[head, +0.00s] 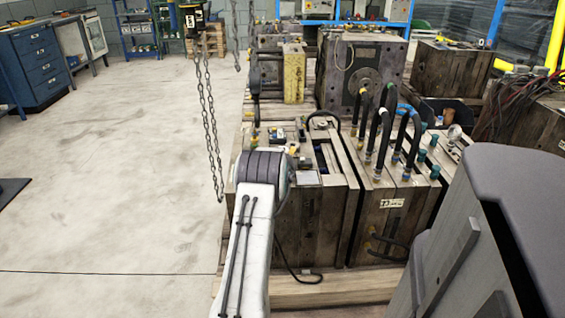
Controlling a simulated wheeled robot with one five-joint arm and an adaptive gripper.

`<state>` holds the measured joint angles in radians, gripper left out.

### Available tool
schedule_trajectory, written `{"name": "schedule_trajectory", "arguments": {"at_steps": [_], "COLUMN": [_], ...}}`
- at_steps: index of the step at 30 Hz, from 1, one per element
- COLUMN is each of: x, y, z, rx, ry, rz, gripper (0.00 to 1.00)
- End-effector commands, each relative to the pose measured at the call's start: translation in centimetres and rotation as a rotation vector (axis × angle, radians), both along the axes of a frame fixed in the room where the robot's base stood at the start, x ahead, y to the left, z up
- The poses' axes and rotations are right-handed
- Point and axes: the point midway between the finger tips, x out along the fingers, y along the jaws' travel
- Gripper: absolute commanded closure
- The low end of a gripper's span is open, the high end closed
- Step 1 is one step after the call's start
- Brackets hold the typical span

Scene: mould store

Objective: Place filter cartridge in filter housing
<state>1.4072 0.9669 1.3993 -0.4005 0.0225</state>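I cannot make out a filter cartridge or a filter housing in the head view. Several small fittings (278,134) stand on top of the nearest mould block (302,222), too small to identify. My pale arm link rises from the bottom of the picture to a dark ribbed joint in front of that block. The arm hides part of the block's top and front face. My gripper does not show, so I cannot see whether it holds anything.
A mould with looping black hoses (385,205) stands right of the nearest block. More heavy moulds (362,75) stand behind. A chain (210,130) hangs left of them. Open concrete floor (110,180) lies to the left, with a blue cabinet (38,62) at the far left.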

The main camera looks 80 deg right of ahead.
Motion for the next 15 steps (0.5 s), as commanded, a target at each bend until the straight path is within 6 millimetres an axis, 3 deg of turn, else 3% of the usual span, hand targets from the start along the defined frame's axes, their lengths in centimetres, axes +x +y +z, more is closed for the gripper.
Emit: {"name": "schedule_trajectory", "arguments": {"at_steps": [11, 12, 15], "x": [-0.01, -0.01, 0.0], "y": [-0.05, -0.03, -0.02], "z": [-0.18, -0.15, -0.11], "rx": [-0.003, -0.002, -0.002], "ry": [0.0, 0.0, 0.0], "rz": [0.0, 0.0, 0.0], "gripper": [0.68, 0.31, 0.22]}}
